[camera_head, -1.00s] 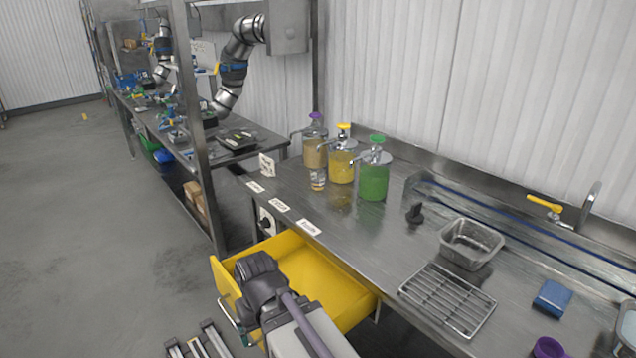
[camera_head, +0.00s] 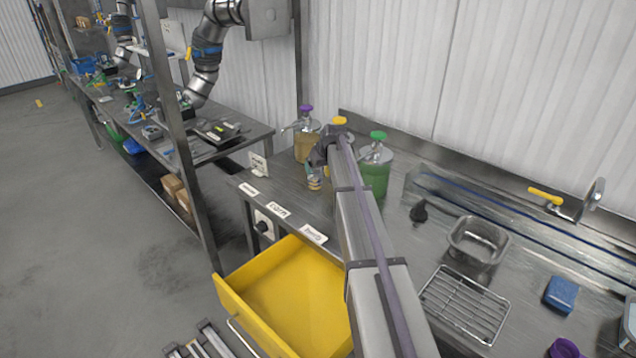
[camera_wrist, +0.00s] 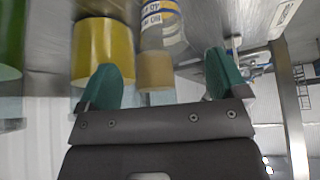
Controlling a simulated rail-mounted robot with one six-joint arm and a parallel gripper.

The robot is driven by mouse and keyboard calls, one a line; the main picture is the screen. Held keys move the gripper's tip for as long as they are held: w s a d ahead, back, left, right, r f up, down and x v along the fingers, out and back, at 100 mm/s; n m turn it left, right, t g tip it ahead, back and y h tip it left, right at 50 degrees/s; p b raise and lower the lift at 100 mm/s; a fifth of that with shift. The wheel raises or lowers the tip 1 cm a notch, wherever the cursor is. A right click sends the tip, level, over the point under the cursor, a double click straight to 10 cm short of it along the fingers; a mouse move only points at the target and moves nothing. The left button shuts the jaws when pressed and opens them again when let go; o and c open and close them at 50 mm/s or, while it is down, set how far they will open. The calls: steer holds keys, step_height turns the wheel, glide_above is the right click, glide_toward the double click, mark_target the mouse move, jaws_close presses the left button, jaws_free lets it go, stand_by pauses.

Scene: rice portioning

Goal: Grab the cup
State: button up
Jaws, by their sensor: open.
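The small clear cup (camera_head: 314,182) with a printed label stands on the steel counter in front of the tan dispenser (camera_head: 305,145). In the wrist view, which is upside down, the cup (camera_wrist: 160,28) shows its blue-and-white label at the top middle. My gripper (camera_wrist: 160,72) is open, its two green fingertips spread wide with nothing held between them. The cup lies ahead of the gap between them; I cannot tell how far off. In the head view my gripper (camera_head: 320,160) is just above and beside the cup, its fingers mostly hidden.
The yellow dispenser (camera_wrist: 100,50) stands close to one finger. The green dispenser (camera_head: 374,178) is right of my arm. A yellow drawer (camera_head: 285,285) is open below. A metal pan (camera_head: 476,243), wire rack (camera_head: 464,305) and blue sponge (camera_head: 562,294) lie to the right.

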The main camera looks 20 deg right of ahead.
mark_target(316, 176)
steer(key=b+x, duration=0.2)
steer(key=x, duration=0.2)
steer(key=shift+a+f, duration=0.1)
steer(key=b+x, duration=0.4)
steer(key=x, duration=0.1)
steer(key=shift+w, duration=0.15)
steer(key=shift+r, duration=0.25)
steer(key=c, duration=1.1)
steer(key=shift+r, duration=0.1)
